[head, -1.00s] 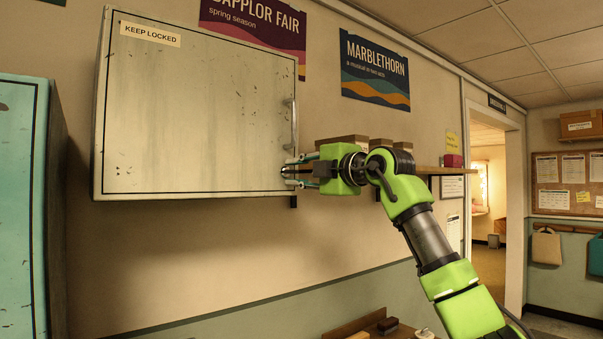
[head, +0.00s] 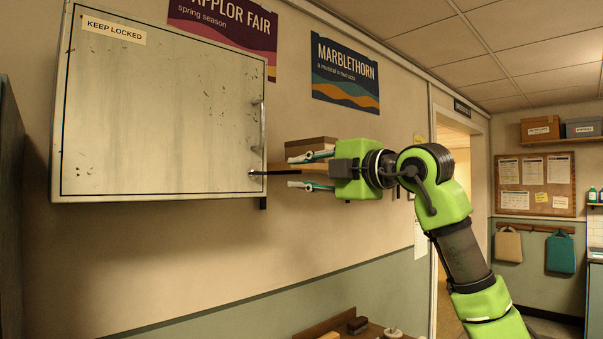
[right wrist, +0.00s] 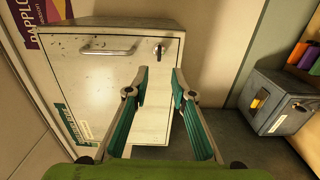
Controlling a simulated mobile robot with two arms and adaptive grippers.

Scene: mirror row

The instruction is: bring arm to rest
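A grey wall cabinet (head: 160,120) with a "KEEP LOCKED" label (head: 113,30) has its door shut. A bar handle (head: 258,125) stands upright on the door's right edge in the head view. A small dark lock or key (head: 256,173) sits below the handle; it also shows in the right wrist view (right wrist: 159,50). My right gripper (head: 290,170) is open and empty, just right of the lock and apart from it. In the right wrist view my right gripper (right wrist: 159,76) has its fingers spread in front of the door. My left gripper is not in view.
A wall shelf with boxes (head: 311,147) is behind the right gripper. A bench with brushes (head: 357,326) is low in front. A doorway (head: 453,200) opens at the right. A second grey cabinet (right wrist: 275,103) shows in the right wrist view.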

